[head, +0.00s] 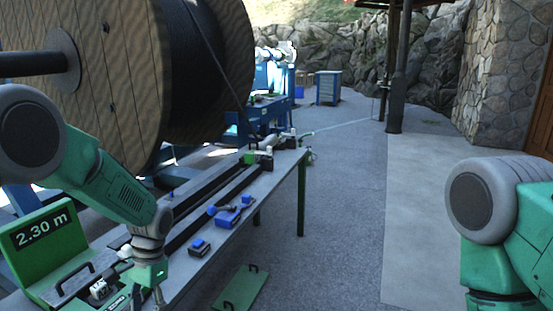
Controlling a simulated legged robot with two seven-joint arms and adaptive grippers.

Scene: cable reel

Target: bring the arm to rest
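My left arm (110,182) comes in from the left, green with grey joints, bent down over the near end of the workbench. My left gripper (148,297) points down at the bottom edge of the head view, where its fingertips are small and partly cut off. I see nothing clearly held in it. My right arm (505,225) shows at the right edge as a green link with a grey joint. My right gripper is out of view.
A large wooden cable reel (110,85) with dark cable stands at left. A long bench (230,240) carries rails, blue tools (228,213) and a green 2.30 m display (45,233). A green panel (242,288) lies by the bench. The paved floor (345,210) at centre right is clear.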

